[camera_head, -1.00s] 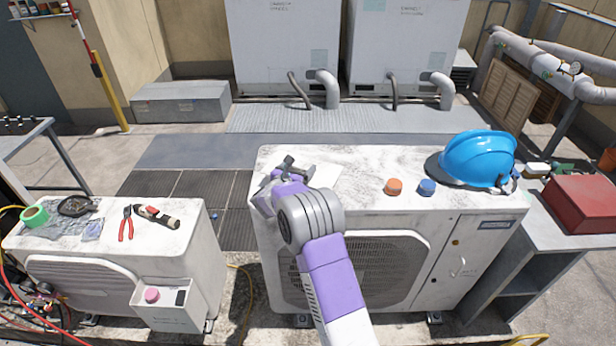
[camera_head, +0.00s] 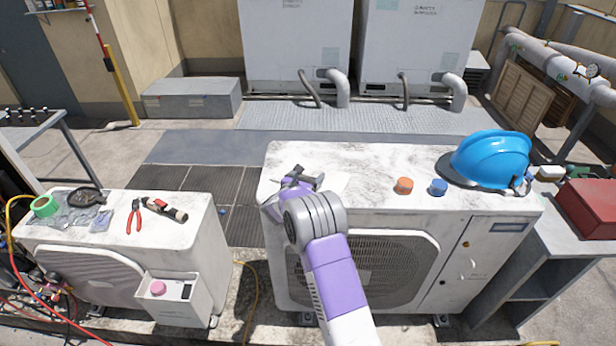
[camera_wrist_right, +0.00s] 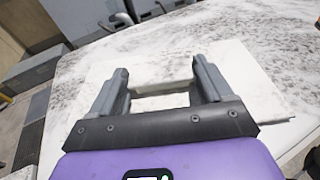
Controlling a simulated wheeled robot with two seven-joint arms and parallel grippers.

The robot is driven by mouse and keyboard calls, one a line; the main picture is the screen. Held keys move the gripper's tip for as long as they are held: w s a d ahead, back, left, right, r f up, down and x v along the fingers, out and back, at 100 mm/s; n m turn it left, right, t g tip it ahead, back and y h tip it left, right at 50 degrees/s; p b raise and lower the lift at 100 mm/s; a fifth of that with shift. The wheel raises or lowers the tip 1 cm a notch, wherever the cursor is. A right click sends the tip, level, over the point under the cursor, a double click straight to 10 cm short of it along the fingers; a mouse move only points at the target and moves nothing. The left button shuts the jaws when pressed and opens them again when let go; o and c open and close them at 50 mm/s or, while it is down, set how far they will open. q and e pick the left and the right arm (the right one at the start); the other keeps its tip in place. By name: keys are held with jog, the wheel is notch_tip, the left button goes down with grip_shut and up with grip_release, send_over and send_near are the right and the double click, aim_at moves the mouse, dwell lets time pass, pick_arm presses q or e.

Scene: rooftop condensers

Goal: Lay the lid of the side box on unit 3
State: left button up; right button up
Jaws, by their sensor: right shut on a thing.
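The lid is a flat pale plate with a raised bar handle; it shows in the wrist view (camera_wrist_right: 240,72) and partly beside my gripper in the head view (camera_head: 334,184). My right gripper (camera_head: 306,177) is shut on the lid's handle, with one finger at each end of the bar in the wrist view (camera_wrist_right: 162,92). The lid is flat at the left part of the large unit's white top (camera_head: 370,160); I cannot tell whether it touches. The side box (camera_head: 180,305), with a pink button, is on the front of the smaller left unit (camera_head: 190,235). My left gripper is out of view.
An orange cap (camera_head: 404,186), a blue cap (camera_head: 439,187) and a blue helmet (camera_head: 490,158) stand on the large unit's right half. Red pliers (camera_head: 134,215), a flashlight-like tool (camera_head: 166,208) and green tape (camera_head: 45,206) lie on the left unit. A red case (camera_head: 590,205) is far right.

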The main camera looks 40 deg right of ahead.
jog(key=o, duration=1.1)
jog(key=shift+f, duration=0.35)
jog(key=shift+o, duration=0.2)
jog(key=shift+r+p, duration=0.45)
jog(key=shift+p, duration=0.1)
jog(key=v, duration=1.2)
jog(key=shift+r, duration=0.35)
